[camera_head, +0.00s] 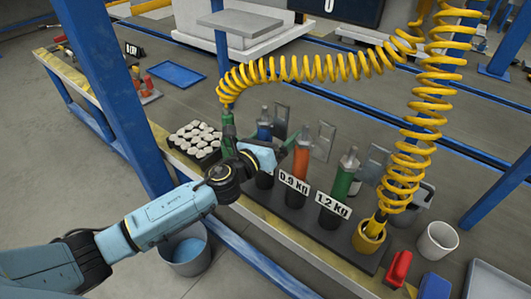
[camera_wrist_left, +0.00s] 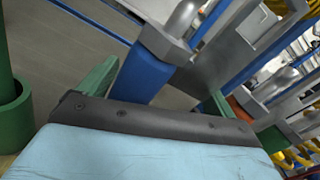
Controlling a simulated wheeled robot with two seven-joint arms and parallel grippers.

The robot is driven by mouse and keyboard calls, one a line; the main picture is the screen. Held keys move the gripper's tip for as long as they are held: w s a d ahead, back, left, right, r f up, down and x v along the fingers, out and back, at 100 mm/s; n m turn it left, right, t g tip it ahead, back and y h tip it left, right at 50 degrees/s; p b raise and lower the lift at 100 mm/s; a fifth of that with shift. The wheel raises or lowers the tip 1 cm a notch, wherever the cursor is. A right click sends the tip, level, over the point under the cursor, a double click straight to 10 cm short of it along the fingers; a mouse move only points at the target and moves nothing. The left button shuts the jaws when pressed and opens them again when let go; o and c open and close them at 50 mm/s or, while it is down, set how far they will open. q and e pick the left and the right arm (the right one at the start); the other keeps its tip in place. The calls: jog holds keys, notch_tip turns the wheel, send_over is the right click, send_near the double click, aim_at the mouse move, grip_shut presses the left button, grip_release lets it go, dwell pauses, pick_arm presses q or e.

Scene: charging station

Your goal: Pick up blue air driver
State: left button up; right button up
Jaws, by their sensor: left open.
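The blue air driver (camera_head: 264,129) stands upright in the row of tools on the bench, partly hidden behind my left gripper in the head view. In the left wrist view its blue body (camera_wrist_left: 143,76) with a grey metal top lies between the two green fingers of my left gripper (camera_wrist_left: 158,92). The fingers are open, with gaps visible beside the driver. In the head view my left gripper (camera_head: 277,147) is right in front of the driver. My right gripper is not in view.
An orange driver (camera_head: 302,150) and a green driver (camera_head: 343,178) stand to the right, behind weight labels. Another green driver (camera_head: 227,128) with a yellow coiled hose (camera_head: 300,68) is close on the left. A tray of white-topped parts (camera_head: 195,139) is beside it.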

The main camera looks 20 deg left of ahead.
pick_arm(q)
jog(key=c, duration=1.4)
jog(key=shift+r, duration=0.1)
jog(key=shift+c, duration=0.7)
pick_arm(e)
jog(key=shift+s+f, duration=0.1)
